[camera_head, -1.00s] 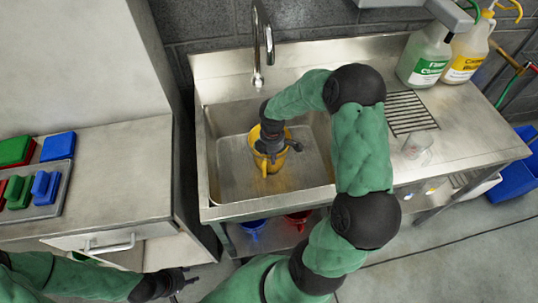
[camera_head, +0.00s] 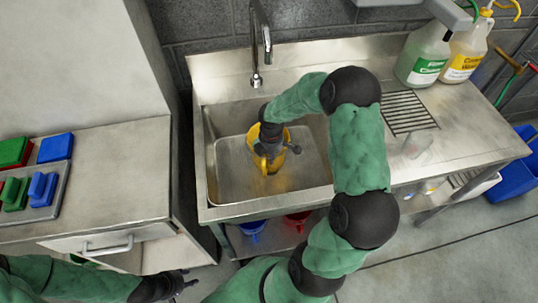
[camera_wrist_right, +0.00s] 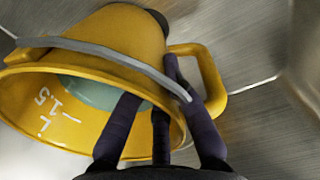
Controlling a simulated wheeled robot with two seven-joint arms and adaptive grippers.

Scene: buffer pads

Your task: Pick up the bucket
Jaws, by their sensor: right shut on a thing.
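The yellow bucket (camera_head: 253,138) is in the sink basin, partly hidden in the head view by my right gripper (camera_head: 270,150). In the right wrist view the bucket (camera_wrist_right: 110,35) looks tilted, its mouth facing the lower left, with litre marks inside and a grey wire bail across it. My right gripper (camera_wrist_right: 160,110) is shut on the bucket at its rim, with fingers inside the mouth and one outside near the yellow side handle (camera_wrist_right: 213,80). I cannot tell whether the bucket touches the basin floor. My left gripper (camera_head: 184,281) is low at the left, away from the bucket; its fingers are too small to read.
The sink (camera_head: 325,193) has a tall faucet (camera_head: 262,40) behind the basin. A clear glass (camera_head: 417,144) and a drain grate (camera_head: 408,112) are on the right drainboard. Two jugs (camera_head: 422,55) (camera_head: 467,50) stand at the back right. A steel counter (camera_head: 120,180) with coloured blocks is at left.

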